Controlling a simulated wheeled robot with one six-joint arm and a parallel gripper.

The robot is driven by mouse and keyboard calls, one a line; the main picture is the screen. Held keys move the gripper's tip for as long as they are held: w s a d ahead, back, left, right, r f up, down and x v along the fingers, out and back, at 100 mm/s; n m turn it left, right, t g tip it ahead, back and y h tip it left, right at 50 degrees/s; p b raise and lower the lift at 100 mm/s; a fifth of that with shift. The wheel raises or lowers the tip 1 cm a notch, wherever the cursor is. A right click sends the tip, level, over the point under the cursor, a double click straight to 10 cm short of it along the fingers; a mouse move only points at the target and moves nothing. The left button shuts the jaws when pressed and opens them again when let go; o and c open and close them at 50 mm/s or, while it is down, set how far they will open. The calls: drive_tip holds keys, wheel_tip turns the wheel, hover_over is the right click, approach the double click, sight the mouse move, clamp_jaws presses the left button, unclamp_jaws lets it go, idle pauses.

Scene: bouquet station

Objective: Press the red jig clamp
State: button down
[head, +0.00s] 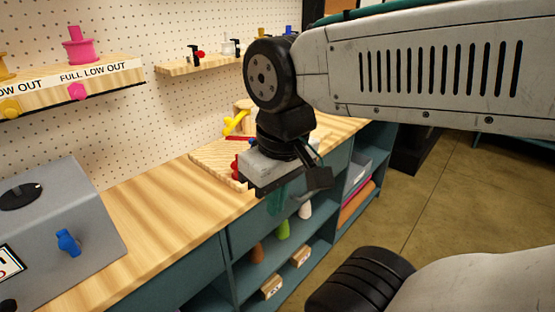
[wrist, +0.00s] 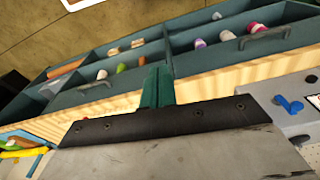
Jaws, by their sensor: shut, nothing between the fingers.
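A red part (head: 235,169), which looks like the red jig clamp, shows at the left edge of my gripper's grey body, over a wooden board (head: 207,160) on the bench. Most of it is hidden behind the gripper, so its shape is unclear. A small red spot (wrist: 85,119) shows at the dark edge of the gripper in the wrist view; I cannot tell if it is the same part. My gripper (head: 277,201) has green fingers, shut and empty, in front of the bench's front edge. The fingers also show in the wrist view (wrist: 157,88).
A yellow clamp-like part (head: 235,122) and a wooden cylinder (head: 244,104) stand behind the gripper. A grey box with a blue knob (head: 68,243) stands at front left. Open shelves (head: 262,285) lie below. The bench top between box and board is clear.

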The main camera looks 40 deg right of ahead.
drive_tip(key=shift+a, duration=0.35)
drive_tip(key=w+d+f+m+t+y, duration=0.2)
drive_tip(key=w+d+f+m+y, duration=0.15)
drive_tip(key=w+d+m, duration=1.2)
drive_tip(key=s+d+f+m+t+h, duration=0.1)
drive_tip(key=s+d+f+m+t, duration=0.1)
drive_tip(key=d+m, duration=0.7)
drive_tip(key=s+d+f+m+t+h, duration=0.1)
drive_tip(key=d+f+m, duration=0.3)
drive_tip(key=d+m, duration=0.6)
drive_tip(key=shift+s+m+t, duration=0.7)
drive_tip(key=shift+s+m, duration=0.1)
drive_tip(key=shift+m, duration=0.35)
